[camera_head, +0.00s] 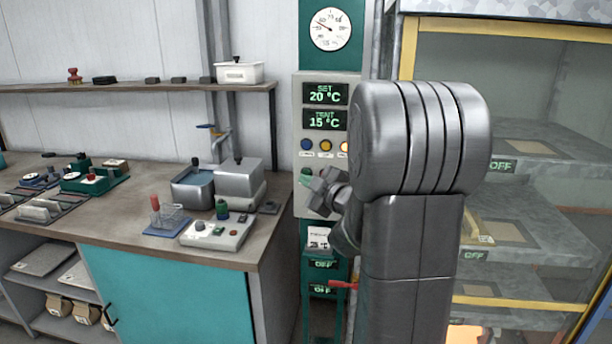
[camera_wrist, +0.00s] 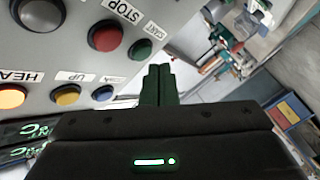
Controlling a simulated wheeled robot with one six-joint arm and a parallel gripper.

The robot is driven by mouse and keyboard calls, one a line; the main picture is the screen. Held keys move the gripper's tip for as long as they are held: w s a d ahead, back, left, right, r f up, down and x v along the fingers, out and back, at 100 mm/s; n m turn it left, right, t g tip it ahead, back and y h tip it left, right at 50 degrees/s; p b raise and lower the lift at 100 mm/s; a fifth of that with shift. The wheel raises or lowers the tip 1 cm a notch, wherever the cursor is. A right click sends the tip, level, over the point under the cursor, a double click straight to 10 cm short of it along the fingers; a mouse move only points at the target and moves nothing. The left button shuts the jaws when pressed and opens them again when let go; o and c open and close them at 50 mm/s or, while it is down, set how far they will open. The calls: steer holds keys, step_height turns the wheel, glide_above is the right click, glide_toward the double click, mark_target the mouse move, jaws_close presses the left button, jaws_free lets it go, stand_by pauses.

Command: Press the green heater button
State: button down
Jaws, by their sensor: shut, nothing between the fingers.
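The control panel (camera_head: 309,88) stands upright at the centre, with displays reading "SET 20 °C" and a lower "15 °C". Its green button (camera_head: 306,173) is partly visible beside my gripper (camera_head: 318,187). In the wrist view the green button (camera_wrist: 140,50) is labelled "START", next to a red "STOP" button (camera_wrist: 105,36). My gripper's fingers (camera_wrist: 157,72) are shut and empty. Their tips appear close to the green button, slightly to its right and below it in that view. I cannot tell how much gap is left to the panel.
Blue, yellow and lit orange buttons (camera_wrist: 12,97) sit on the panel; the orange label begins "HEA". A workbench (camera_head: 140,215) with lab items is at left. A yellow-framed glazed cabinet (camera_head: 500,26) is at right. A red lever (camera_head: 343,284) sits below the panel.

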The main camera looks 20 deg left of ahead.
steer(key=s+b, duration=0.1)
steer(key=s, duration=0.1)
steer(key=s+d, duration=0.1)
steer(key=s, duration=0.1)
steer(key=shift+s+b, duration=0.35)
steer(key=shift+s, duration=0.05)
stand_by(0.4)
steer(key=p, duration=0.1)
steer(key=w+p, duration=0.1)
steer(key=p, duration=0.1)
steer(key=shift+w+a+r, duration=0.15)
steer(key=shift+w+r, duration=0.1)
steer(key=shift+s+d+f+b, duration=0.1)
steer(key=shift+s+d+b, duration=0.2)
steer(key=shift+s, duration=0.6)
steer(key=shift+s+d+f+b, duration=0.15)
steer(key=shift+s+b, duration=0.3)
steer(key=shift+s, duration=0.4)
steer(key=shift+s+d+b, duration=0.2)
steer(key=shift+s+b, duration=0.15)
steer(key=shift+s, duration=0.55)
steer(key=shift+w, duration=0.1)
